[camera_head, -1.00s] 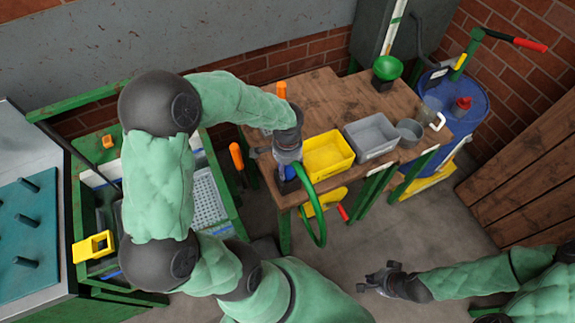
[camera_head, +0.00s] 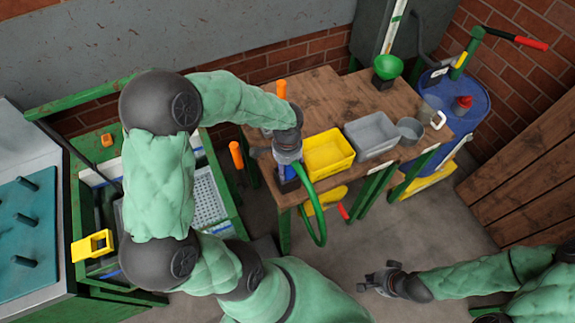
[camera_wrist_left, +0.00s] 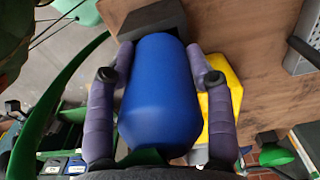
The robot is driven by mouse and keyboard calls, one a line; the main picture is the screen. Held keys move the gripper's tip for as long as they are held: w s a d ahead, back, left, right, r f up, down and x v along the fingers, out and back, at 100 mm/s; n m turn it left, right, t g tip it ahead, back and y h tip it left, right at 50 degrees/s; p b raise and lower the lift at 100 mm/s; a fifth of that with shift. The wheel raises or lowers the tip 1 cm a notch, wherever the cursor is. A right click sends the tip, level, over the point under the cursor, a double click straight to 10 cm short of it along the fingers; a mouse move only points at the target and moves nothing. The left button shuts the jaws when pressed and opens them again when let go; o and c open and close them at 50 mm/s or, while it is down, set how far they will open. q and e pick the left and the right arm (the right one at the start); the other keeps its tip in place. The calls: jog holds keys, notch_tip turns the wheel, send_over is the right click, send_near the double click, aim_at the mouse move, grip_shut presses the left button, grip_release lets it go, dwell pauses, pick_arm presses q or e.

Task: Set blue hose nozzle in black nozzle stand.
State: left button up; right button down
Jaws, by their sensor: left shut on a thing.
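The blue hose nozzle (camera_wrist_left: 160,95) is between the two fingers of my left gripper (camera_wrist_left: 165,80), which is shut on it. In the head view the nozzle (camera_head: 291,171) shows only partly below the gripper (camera_head: 289,165), at the table's front left corner. The black nozzle stand (camera_head: 287,186) is right below it. In the left wrist view the dark stand block (camera_wrist_left: 150,20) lies at the nozzle's far end. I cannot tell whether the nozzle is inside the stand. My right gripper (camera_head: 372,283) is over the floor, too small to read its fingers.
A green hose (camera_head: 320,225) loops off the table's front edge. A yellow bin (camera_head: 328,153), a grey bin (camera_head: 371,135) and a grey cup (camera_head: 410,131) stand right of the nozzle. An orange-handled tool (camera_head: 236,155) is at the left.

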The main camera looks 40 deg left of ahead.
pick_arm(q)
jog(key=shift+f, duration=0.2)
jog(key=o, duration=1)
jog(key=shift+o, duration=0.2)
notch_tip(320, 180, up, 12)
jog(key=shift+s, duration=0.1)
dwell(0.5)
